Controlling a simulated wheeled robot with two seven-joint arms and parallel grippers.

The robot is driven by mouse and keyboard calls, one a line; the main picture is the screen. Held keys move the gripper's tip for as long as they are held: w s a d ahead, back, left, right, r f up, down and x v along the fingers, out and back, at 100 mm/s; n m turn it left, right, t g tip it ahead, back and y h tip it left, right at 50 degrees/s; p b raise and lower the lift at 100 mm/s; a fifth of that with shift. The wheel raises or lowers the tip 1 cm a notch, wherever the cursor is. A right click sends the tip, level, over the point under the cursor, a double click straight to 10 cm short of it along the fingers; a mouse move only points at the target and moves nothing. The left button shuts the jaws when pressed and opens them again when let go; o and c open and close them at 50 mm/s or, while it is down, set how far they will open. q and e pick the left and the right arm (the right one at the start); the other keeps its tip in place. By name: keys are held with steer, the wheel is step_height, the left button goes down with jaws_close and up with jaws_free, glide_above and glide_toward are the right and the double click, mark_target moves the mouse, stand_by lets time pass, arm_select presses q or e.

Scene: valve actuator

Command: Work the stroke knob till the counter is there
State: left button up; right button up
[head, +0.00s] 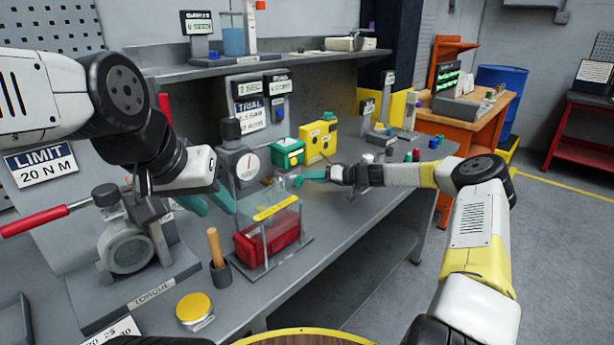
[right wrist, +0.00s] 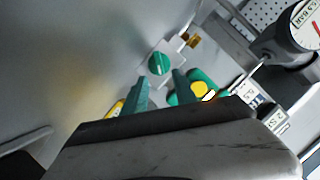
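A round green knob with a pale slot (right wrist: 159,63) sits on a small light plate with a brass fitting (right wrist: 193,41) beside it. No readable label marks it as the stroke knob. My right gripper (right wrist: 160,88) is open, its teal fingers apart and their tips just short of the knob, not touching it. In the head view my right gripper (head: 312,176) is over the bench, in front of a green box. My left gripper (head: 208,202) is open and empty beside the dial gauge (head: 244,164). Small displays (head: 253,88) stand behind; their figures are too small to read.
The green box (head: 288,153) and yellow box (head: 318,140) stand behind my right gripper. A clear-topped stand with a red block (head: 268,238), a wooden-handled tool in a cup (head: 219,268) and a torque rig (head: 127,246) crowd the front. The right bench end has more small devices.

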steer(key=v, duration=0.5)
